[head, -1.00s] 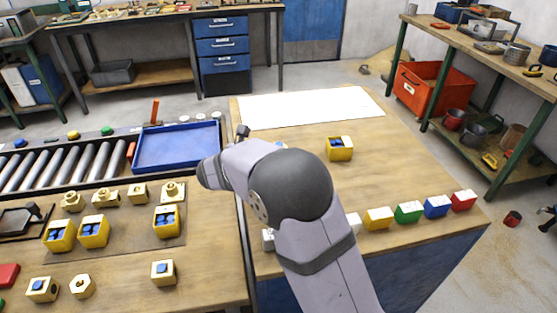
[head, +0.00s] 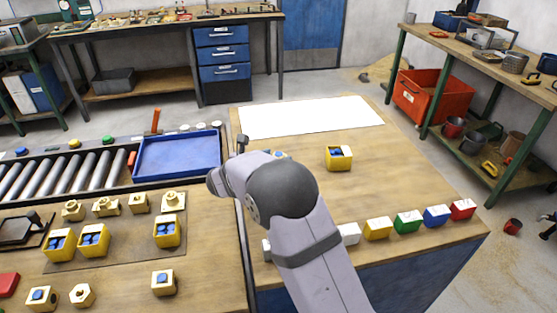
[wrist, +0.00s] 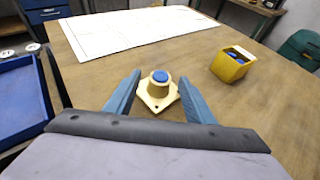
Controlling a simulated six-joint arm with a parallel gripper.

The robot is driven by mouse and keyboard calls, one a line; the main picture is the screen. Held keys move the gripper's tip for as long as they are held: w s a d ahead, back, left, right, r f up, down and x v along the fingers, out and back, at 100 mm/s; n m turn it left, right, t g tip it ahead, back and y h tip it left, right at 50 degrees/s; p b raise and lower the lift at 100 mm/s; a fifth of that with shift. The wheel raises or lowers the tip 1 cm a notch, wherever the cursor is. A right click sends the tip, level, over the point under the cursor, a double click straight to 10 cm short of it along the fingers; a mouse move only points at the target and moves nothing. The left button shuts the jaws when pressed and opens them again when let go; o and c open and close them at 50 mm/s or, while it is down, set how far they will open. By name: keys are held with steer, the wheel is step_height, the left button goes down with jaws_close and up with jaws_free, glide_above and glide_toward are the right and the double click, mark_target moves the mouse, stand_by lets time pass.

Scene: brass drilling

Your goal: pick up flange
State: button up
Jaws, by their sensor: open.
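In the wrist view a brass flange (wrist: 157,91) with a square base, a raised collar and a blue top stands on the wooden bench. My gripper (wrist: 160,95) is open, with one blue finger on each side of the flange as seen from the wrist. I cannot tell whether the fingers are down at its height. In the head view only a sliver of the flange (head: 281,154) shows behind my arm, and the gripper's fingers are hidden there.
A yellow box with blue pieces (head: 338,157) stands to the right of the flange. A white sheet (head: 310,117) lies behind. A blue tray (head: 178,154) is at left. Several coloured blocks (head: 408,222) line the front edge. Other brass parts (head: 107,206) sit on the left bench.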

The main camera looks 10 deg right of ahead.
mark_target(279, 154)
steer(key=shift+x, duration=1.3)
jaws_close()
steer(key=shift+r, duration=0.2)
steer(key=shift+r, duration=0.1)
step_height(279, 154, up, 10)
steer(key=shift+f, duration=0.1)
